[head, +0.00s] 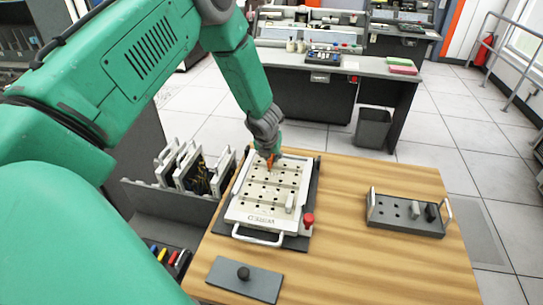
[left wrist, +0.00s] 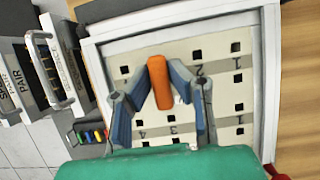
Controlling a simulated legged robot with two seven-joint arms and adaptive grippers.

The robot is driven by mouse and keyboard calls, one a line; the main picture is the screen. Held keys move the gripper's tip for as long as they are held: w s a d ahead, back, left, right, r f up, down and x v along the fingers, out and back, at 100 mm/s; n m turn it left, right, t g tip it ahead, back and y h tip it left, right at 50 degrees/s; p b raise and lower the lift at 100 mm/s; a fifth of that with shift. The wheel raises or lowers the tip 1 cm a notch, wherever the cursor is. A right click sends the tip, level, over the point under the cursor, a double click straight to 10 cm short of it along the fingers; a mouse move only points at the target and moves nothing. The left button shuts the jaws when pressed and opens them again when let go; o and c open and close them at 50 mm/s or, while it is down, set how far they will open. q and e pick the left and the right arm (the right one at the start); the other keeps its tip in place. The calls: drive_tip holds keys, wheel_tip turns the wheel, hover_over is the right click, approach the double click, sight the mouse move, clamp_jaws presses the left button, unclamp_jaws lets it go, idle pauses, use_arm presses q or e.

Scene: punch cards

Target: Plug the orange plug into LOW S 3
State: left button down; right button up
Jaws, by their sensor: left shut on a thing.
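My left gripper (head: 266,152) is shut on the orange plug (head: 270,161), over the far part of the pale punch board (head: 240,212). In the left wrist view the orange plug (left wrist: 159,82) stands between the two blue-grey fingers (left wrist: 160,98). The board (left wrist: 215,62) there has rows of dark square holes and printed numbers, upside down in places. I cannot tell whether the plug's lower end touches the board or is above it. The LOW S label is not readable. My right gripper is not in view.
A dark rack (head: 403,227) with a grey and a black plug stands right on the wooden table (head: 345,230). A red knob (head: 308,220) is beside the board. Framed cards (head: 195,168) stand left.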

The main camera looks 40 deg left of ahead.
use_arm(q)
drive_tip(key=shift+s+d+f+b, duration=0.1)
drive_tip(key=shift+f+b, duration=0.6)
drive_tip(key=shift+f, duration=0.05)
idle(1.1)
drive_tip(key=c, duration=1.4)
unclamp_jaws()
drive_tip(key=shift+r, duration=0.2)
drive_tip(key=v, duration=1.1)
drive_tip(key=shift+r, duration=0.1)
